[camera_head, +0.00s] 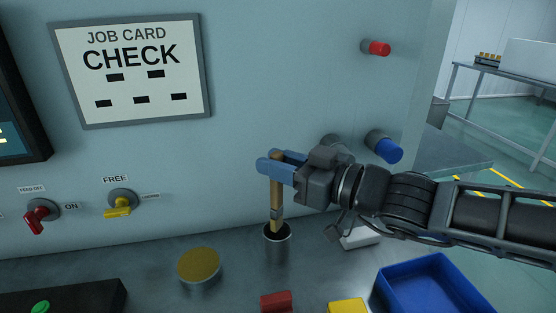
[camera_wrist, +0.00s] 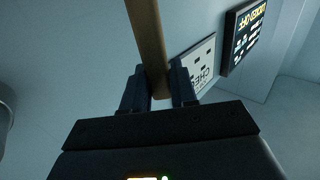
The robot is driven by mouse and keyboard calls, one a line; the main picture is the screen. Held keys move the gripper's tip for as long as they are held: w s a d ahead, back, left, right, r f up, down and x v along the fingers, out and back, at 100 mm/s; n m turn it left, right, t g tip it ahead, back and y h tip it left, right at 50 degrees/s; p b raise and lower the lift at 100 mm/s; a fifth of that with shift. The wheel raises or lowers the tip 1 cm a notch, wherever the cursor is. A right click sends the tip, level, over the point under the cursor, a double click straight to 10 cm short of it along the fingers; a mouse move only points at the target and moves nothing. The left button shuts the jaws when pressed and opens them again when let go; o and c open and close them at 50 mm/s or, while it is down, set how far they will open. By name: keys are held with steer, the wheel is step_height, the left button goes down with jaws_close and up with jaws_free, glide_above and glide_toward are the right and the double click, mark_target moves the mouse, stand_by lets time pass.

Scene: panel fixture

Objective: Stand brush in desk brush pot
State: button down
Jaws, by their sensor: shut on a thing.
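The brush (camera_head: 277,209) has a tan wooden handle and a metal band low down. It stands nearly upright, with its lower end at the dark mouth of the brush pot (camera_head: 277,239), so its bristles are hidden. My gripper (camera_head: 268,167) has blue fingers and is shut on the upper handle, reaching in from the right. In the wrist view the handle (camera_wrist: 149,45) runs between the two dark fingers (camera_wrist: 159,85). How deep the brush sits in the pot cannot be told.
A round tan-topped tin (camera_head: 199,264) stands left of the pot. A red block (camera_head: 276,302), a yellow block (camera_head: 347,307) and a blue tray (camera_head: 432,287) are in front and right. A white block (camera_head: 360,238) lies partly under my arm. Red (camera_head: 40,214) and yellow (camera_head: 119,208) switches are on the panel.

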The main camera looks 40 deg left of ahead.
mark_target(281, 187)
steer(key=shift+f+b, duration=2.35)
steer(key=shift+b, duration=0.2)
steer(key=c, duration=0.8)
jaws_free()
steer(key=d, duration=0.7)
steer(key=shift+w+d+b, duration=0.25)
steer(key=shift+d+b, duration=0.05)
steer(key=shift+d, duration=0.1)
